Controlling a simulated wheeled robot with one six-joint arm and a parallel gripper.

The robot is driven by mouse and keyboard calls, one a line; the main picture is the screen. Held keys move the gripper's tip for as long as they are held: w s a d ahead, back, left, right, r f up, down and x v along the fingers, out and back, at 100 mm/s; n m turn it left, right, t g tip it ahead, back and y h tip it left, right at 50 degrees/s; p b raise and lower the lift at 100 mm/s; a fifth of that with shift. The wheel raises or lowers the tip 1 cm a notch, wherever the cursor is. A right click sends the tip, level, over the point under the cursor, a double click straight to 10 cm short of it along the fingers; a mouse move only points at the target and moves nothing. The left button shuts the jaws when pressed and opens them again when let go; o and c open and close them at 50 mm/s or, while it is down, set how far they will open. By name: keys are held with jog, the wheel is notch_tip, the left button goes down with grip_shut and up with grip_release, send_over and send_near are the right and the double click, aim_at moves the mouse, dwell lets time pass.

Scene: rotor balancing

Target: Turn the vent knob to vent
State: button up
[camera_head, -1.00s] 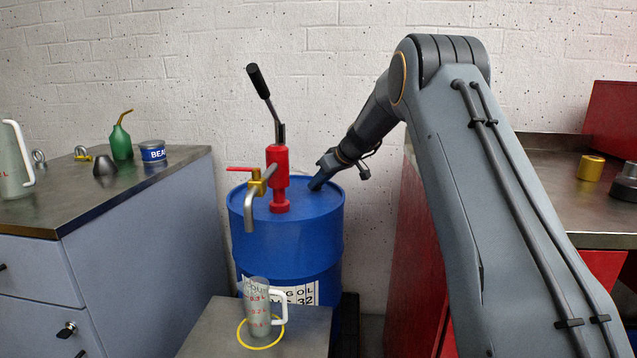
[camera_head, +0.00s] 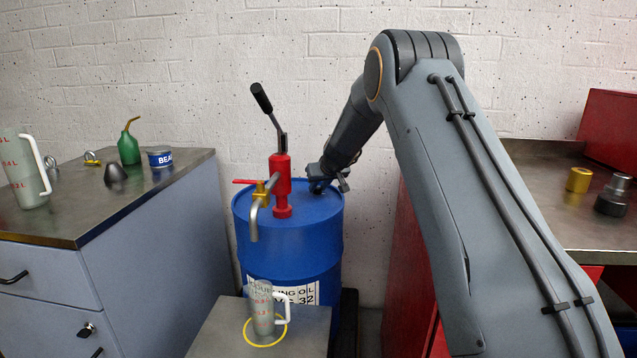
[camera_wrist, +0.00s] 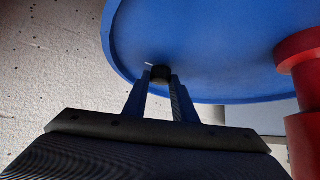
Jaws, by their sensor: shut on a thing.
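The vent knob (camera_wrist: 160,73) is a small dark round knob on the blue drum's lid, near the rim. A short white mark shows on the lid beside it in the wrist view. My gripper (camera_wrist: 161,82) is shut on the knob, with one finger on each side. The blue drum (camera_head: 290,245) stands against the wall, and its lid also fills much of the wrist view (camera_wrist: 215,50). In the head view my gripper (camera_head: 318,184) is at the lid's right side, and it hides the knob there.
A red hand pump (camera_head: 281,180) with a black lever and a yellow valve (camera_head: 261,190) rises from the lid, left of my gripper. A clear jug (camera_head: 262,308) stands on a low grey stand (camera_head: 215,335) in front. Benches flank the drum.

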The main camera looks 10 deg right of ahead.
dwell(0.5)
jog(key=o, duration=1)
jog(key=shift+o, duration=0.2)
jog(key=shift+v, duration=3.95)
